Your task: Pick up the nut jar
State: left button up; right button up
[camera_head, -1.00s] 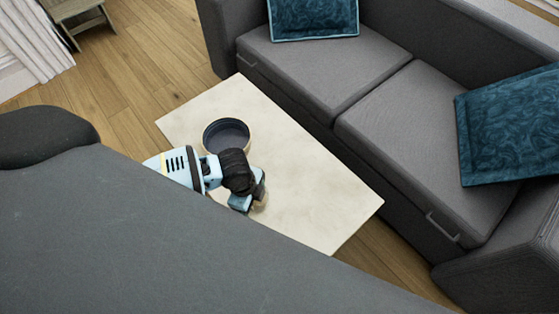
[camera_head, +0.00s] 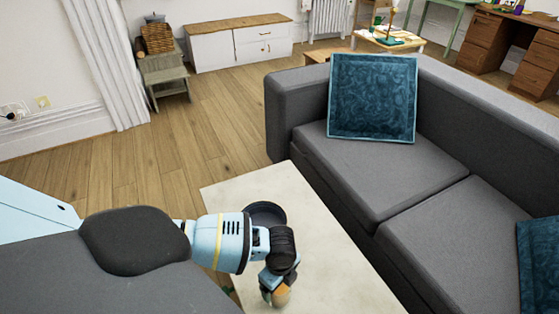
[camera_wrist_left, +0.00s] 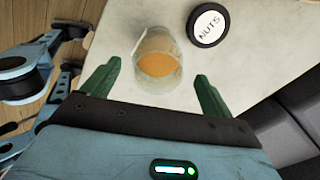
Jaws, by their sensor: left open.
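In the left wrist view, a round black top with a white disc reading NUTS (camera_wrist_left: 209,25) is on the pale table, beyond my fingers and to the right. I cannot tell how tall the thing under it is. A clear glass vessel with orange contents (camera_wrist_left: 156,53) is nearer, in front of the gap between my green fingertips. My left gripper (camera_wrist_left: 157,74) is open, with nothing visibly held. In the head view my left gripper (camera_head: 271,286) is over the table, by an orange-tan thing (camera_head: 281,296) partly hidden by it.
A grey sofa (camera_head: 385,185) with teal cushions (camera_head: 372,98) borders the table's right side. Bare table lies to the right of my gripper.

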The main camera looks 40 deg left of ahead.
aim_at(279, 289)
pick_arm(q)
notch_tip(279, 289, down, 4)
jog(key=shift+s+r+b, duration=0.1)
jog(key=shift+s+b, duration=0.05)
jog(key=shift+b, duration=0.25)
jog(key=shift+f, duration=0.55)
jog(key=shift+c, duration=0.4)
jog(key=c, duration=1.1)
jog(key=shift+c, duration=0.2)
jog(key=shift+r, duration=0.1)
